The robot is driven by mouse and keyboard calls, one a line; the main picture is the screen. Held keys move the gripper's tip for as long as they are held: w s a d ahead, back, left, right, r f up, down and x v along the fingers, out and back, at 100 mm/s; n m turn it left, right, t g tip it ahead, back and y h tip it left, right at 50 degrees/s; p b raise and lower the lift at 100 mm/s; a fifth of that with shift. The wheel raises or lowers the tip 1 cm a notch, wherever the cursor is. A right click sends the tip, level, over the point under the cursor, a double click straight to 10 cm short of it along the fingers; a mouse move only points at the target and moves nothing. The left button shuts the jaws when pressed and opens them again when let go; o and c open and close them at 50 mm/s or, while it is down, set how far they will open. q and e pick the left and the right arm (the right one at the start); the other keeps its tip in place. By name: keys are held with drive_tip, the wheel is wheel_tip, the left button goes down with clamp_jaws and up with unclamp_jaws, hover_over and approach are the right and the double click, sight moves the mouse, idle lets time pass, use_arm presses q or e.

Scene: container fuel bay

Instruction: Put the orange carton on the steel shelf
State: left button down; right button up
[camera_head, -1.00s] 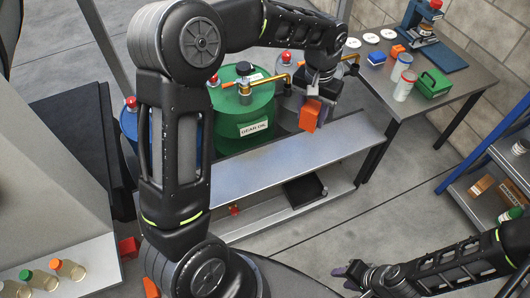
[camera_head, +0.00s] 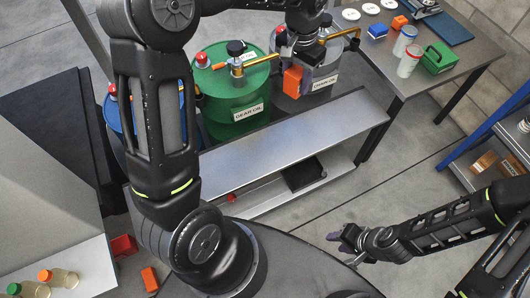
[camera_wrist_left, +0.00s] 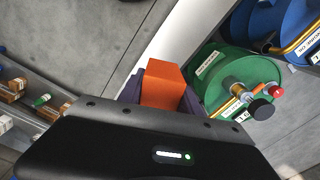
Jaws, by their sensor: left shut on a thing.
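The orange carton (camera_head: 292,80) is gripped between the purple fingers of my left gripper (camera_head: 299,66) in the head view. In the wrist view the carton (camera_wrist_left: 162,84) sits between both fingers. The steel shelf (camera_head: 270,145) is a long, bare grey board in front of the drums; a pale strip of it also shows in the wrist view (camera_wrist_left: 190,35). The carton is held in the air, overlapping the char oil drum in the head view, beyond the shelf's back edge in the picture. My right gripper (camera_head: 345,238) is low at the right, away from the shelf; its opening is unclear.
A green gear oil drum (camera_head: 235,98), a grey char oil drum (camera_head: 325,76) and a blue drum (camera_head: 140,118) stand behind the shelf. A workbench (camera_head: 450,78) with jars and a green box (camera_head: 439,57) is at right. A black tray (camera_head: 303,174) lies on the lower level.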

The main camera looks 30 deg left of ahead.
use_arm(q)
drive_tip(key=s+a+f+m+b, duration=0.3)
drive_tip(key=f+m+b, duration=0.4)
drive_tip(key=f+b, duration=0.1)
drive_tip(key=s+a+f+m+b, duration=0.3)
drive_tip(key=a+f+m+b, duration=0.1)
drive_tip(key=f+m+b, duration=0.4)
drive_tip(key=s+a+f+m+b, duration=0.3)
drive_tip(key=f+m+b, duration=0.4)
drive_tip(key=f+b, duration=0.3)
drive_tip(key=shift+s+a+f+m, duration=0.25)
drive_tip(key=shift+s+a+m, duration=0.1)
drive_tip(key=shift+a, duration=0.1)
drive_tip(key=shift+f+b, duration=1.05)
drive_tip(key=shift+f, duration=1.45)
drive_tip(key=shift+f+b, duration=0.95)
drive_tip(key=shift+f, duration=1.55)
